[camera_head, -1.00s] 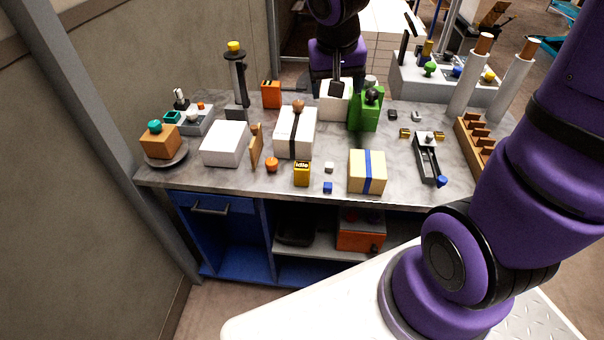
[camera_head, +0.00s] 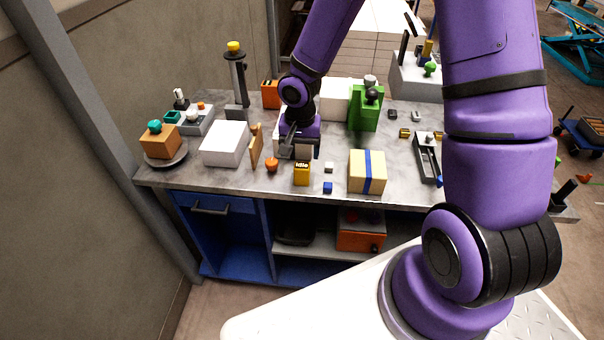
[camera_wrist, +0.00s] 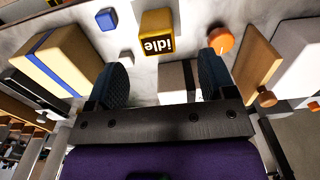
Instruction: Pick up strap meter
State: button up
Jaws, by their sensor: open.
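The small yellow box with a dark face marked "idle" (camera_head: 302,174) appears to be the strap meter. It stands near the front edge of the table, with its face towards me in the head view. In the wrist view the yellow box (camera_wrist: 157,35) is ahead of the fingers and roughly centred between them, not touched. My gripper (camera_head: 290,152) hangs over the white strapped package just behind the box. In the wrist view my gripper (camera_wrist: 162,80) has its two dark pads wide apart, with nothing held between them.
The white package with a dark strap (camera_wrist: 177,88) lies below my gripper. An orange knob (camera_head: 271,165) and an upright brown board (camera_head: 257,147) are left of the box. A small white cube (camera_head: 329,167), a blue cube (camera_head: 327,187) and a cream package with a blue strap (camera_head: 367,171) are right.

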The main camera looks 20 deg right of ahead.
aim_at(302, 165)
notch_tip(302, 165, down, 4)
jog(key=shift+r, duration=0.1)
jog(key=shift+w+d+f, duration=0.1)
jog(key=shift+d+f, duration=0.1)
jog(key=shift+f, duration=1.15)
jog(key=shift+w+d+f, duration=0.1)
jog(key=shift+d+f, duration=0.1)
jog(key=shift+f, duration=1.1)
jog(key=shift+c, duration=0.4)
jog(key=c, duration=1)
